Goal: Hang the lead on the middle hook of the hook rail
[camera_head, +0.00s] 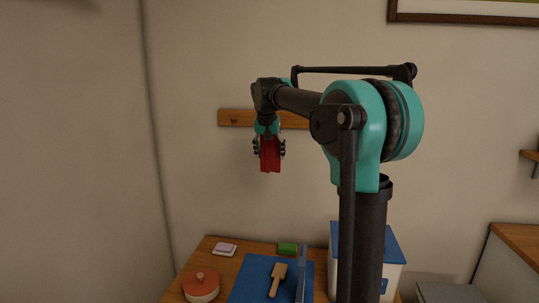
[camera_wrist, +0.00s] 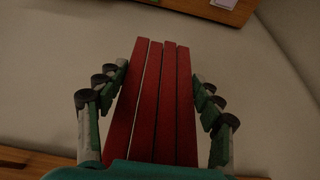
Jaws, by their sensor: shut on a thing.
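The red lead (camera_head: 270,161) hangs down from my gripper (camera_head: 269,148) in the head view. In the wrist view its several flat red strands (camera_wrist: 146,100) run between the fingers of my gripper (camera_wrist: 160,72), which is shut on it. The wooden hook rail (camera_head: 225,116) is on the wall, level with and behind my wrist. One dark hook (camera_head: 234,121) shows near its left end. I cannot tell the gap between lead and rail.
Below is a wooden table (camera_head: 212,258) with a blue mat (camera_head: 255,270), a wooden brush-like tool (camera_head: 277,279), a red lidded pot (camera_head: 201,287), a green block (camera_head: 287,249) and a pale pad (camera_head: 224,249). A white-and-blue box (camera_head: 393,270) stands at right. The wall left of the rail is clear.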

